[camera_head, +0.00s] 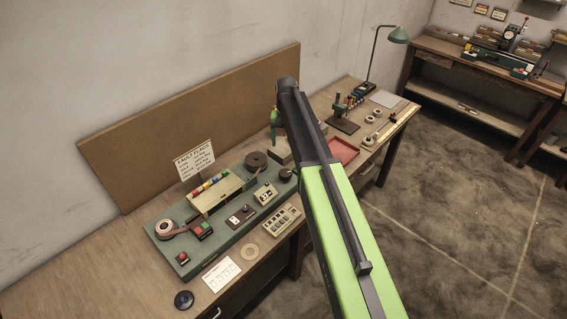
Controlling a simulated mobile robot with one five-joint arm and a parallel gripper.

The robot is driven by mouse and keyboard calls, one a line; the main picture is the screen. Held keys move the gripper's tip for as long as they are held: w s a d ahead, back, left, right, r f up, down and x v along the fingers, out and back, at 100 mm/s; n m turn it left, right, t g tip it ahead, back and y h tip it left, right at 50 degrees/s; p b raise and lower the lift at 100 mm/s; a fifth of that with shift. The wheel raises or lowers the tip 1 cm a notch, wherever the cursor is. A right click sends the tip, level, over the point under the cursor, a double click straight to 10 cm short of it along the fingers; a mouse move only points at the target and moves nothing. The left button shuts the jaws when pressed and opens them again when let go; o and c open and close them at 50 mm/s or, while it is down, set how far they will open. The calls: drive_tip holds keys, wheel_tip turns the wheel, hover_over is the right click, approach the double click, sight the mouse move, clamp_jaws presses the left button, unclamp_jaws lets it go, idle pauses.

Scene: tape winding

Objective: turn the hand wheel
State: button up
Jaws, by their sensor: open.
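A green winding board (222,238) lies along the workbench. A dark round part (286,174) at its right end, beside my arm, looks like the hand wheel, but it is small and I cannot be sure. A dark reel (256,161) stands behind it on the board, and a pinkish tape roll (165,229) sits at the left end. My gripper (274,128) shows only in part, as a small green and dark piece beyond the bend of my arm. It is open, above the back of the bench and apart from the dark round part. Its fingertips are not clear.
A sign (194,160) and a brown back panel (130,165) stand behind the board. A red tray (342,151), a small press (343,118) and a green lamp (398,35) are to the right. A black disc (184,300) lies in front. The bench's left part is clear.

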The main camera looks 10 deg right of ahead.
sight(286, 173)
wheel_tip(286, 173, down, 18)
drive_tip(key=b, duration=1.7)
drive_tip(key=shift+r, duration=0.1)
drive_tip(key=shift+r, duration=0.15)
drive_tip(key=c, duration=1.4)
drive_tip(key=shift+n, duration=0.3)
